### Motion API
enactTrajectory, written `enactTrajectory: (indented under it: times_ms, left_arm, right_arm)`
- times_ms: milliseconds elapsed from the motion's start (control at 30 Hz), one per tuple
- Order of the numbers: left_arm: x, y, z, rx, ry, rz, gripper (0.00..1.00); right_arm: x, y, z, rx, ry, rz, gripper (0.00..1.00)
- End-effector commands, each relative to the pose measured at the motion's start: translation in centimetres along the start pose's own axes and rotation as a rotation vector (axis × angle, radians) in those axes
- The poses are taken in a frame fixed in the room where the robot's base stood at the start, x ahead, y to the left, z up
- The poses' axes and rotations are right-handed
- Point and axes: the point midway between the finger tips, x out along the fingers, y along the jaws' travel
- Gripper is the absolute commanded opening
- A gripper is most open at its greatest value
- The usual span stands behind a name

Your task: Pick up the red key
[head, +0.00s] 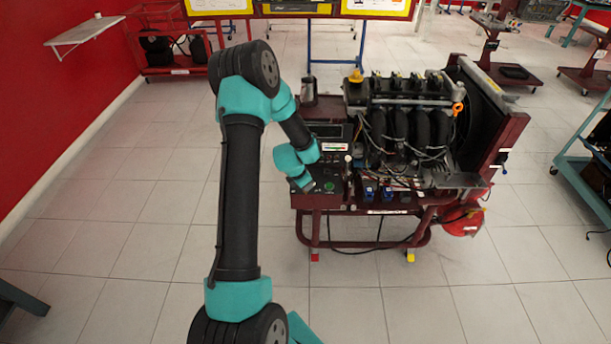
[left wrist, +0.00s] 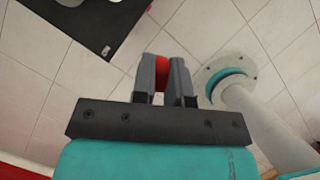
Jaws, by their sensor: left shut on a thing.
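My left gripper (left wrist: 163,72) is shut on the red key (left wrist: 160,76) in the left wrist view. Only a small red part of the key shows between the two grey fingers. In the head view my left gripper (head: 308,188) is at the front left of the engine trainer (head: 395,200), by its control panel (head: 332,187). The key cannot be made out in the head view. My right gripper is not in view.
The trainer carries an engine (head: 410,130) with exposed wiring and stands on a dark red wheeled frame. A grey metal cup (head: 309,92) stands at its back left. A teal stand (head: 585,170) is at the right.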

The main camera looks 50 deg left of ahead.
Motion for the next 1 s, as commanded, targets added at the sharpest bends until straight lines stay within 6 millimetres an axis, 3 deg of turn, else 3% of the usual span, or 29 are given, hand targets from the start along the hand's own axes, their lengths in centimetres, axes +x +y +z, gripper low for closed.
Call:
enactTrajectory:
  times_ms: [200,700,867,1000]
  left_arm:
    - [-0.4,-1.2,-0.5,0.001,0.0,0.0,0.0]
    - [-0.3,-1.2,-0.5,0.001,0.0,0.0,0.0]
    - [-0.2,-0.6,-0.1,0.011,-0.001,-0.004,0.0]
    - [0.1,1.0,1.0,0.046,-0.001,-0.018,0.0]
  right_arm:
    - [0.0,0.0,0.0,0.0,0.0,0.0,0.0]
    - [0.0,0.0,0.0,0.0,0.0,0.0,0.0]
    - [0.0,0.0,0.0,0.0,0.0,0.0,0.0]
    - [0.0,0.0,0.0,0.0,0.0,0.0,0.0]
